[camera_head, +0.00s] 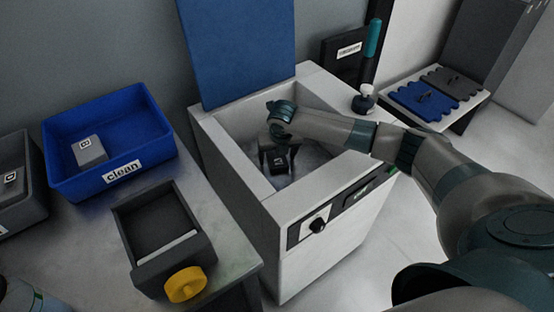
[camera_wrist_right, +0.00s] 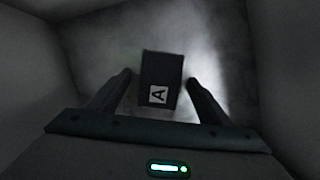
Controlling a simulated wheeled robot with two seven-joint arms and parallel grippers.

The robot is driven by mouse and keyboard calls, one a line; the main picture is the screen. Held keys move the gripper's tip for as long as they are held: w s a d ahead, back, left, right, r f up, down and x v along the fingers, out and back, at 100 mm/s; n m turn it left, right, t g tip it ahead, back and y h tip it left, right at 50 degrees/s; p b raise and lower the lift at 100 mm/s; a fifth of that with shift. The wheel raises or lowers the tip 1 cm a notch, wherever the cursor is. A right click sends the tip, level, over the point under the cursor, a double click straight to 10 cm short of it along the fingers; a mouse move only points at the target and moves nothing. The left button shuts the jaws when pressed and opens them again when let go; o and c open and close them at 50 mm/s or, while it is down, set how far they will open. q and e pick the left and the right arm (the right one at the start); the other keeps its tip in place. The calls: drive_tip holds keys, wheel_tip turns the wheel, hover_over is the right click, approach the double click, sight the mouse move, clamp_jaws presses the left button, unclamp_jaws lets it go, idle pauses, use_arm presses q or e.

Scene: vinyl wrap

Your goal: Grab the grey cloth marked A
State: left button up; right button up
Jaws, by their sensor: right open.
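The cloth marked A (camera_wrist_right: 160,75) is a dark grey block with a white A label, lying on the floor of the white open-topped machine (camera_head: 228,150). It also shows in the head view (camera_head: 278,168), partly hidden by my gripper. My right gripper (camera_head: 278,152) reaches down into the machine's tub over the cloth. In the right wrist view my right gripper (camera_wrist_right: 160,88) is open, with one finger on each side of the cloth and visible gaps between. My left gripper is not in view.
Tub walls stand close around the gripper. A blue lid (camera_head: 238,50) stands up behind. At left are a blue "clean" bin (camera_head: 150,130) with a grey labelled block (camera_head: 90,152), a dark bin (camera_head: 30,205) and a dark drawer box with a yellow knob (camera_head: 186,284).

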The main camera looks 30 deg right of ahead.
sight(278, 158)
drive_tip(key=shift+c, duration=0.3)
drive_tip(key=c, duration=1.1)
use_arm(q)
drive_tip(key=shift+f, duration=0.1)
use_arm(e)
drive_tip(key=shift+o, duration=0.2)
